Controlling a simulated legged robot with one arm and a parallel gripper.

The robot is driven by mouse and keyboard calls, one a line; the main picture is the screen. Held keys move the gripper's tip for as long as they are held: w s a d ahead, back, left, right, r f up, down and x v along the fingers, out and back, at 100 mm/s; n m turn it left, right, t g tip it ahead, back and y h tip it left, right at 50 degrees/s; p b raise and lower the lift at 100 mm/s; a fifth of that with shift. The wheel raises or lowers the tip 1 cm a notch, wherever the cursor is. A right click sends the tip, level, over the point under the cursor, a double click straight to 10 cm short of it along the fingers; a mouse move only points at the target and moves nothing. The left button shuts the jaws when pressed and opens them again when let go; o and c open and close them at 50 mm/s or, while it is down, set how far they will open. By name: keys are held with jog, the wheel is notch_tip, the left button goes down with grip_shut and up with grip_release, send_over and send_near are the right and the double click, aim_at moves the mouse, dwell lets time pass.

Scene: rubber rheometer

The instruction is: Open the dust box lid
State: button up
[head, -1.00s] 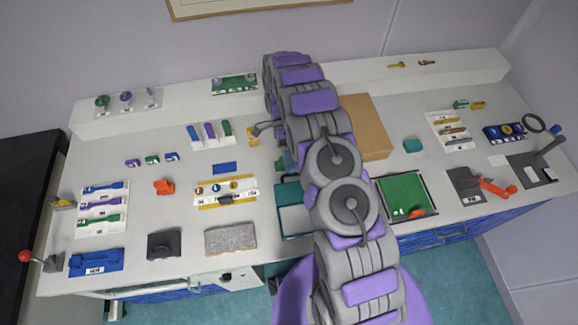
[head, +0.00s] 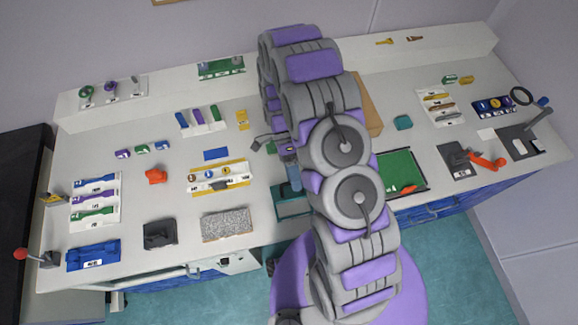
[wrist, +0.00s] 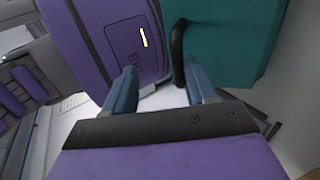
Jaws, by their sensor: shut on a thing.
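The teal dust box (head: 292,205) stands near the bench's front edge, partly hidden behind my arm in the head view. In the wrist view a teal panel (wrist: 228,38), which looks like its lid, fills the upper right and appears tilted. A dark bent handle (wrist: 177,48) on the panel's left edge reaches down between my fingers, close to the right one. My gripper (wrist: 160,70) is shut on this handle. In the head view my gripper (head: 292,176) is just above the box, and its fingertips are hard to make out. The box's interior is mostly hidden.
Left of the box are a grey speckled block (head: 228,224) and a yellow-edged white tray (head: 220,178). A green tray (head: 398,170) with an orange piece lies to the right behind my arm. The bench's front edge is close.

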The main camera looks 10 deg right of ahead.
aim_at(298, 197)
jog(key=shift+s+d+r, duration=0.1)
jog(key=shift+s+r, duration=0.1)
jog(key=shift+s, duration=0.55)
jog(key=o, duration=0.7)
jog(key=shift+s+r, duration=0.2)
jog(key=shift+s, duration=1)
jog(key=shift+d, duration=0.1)
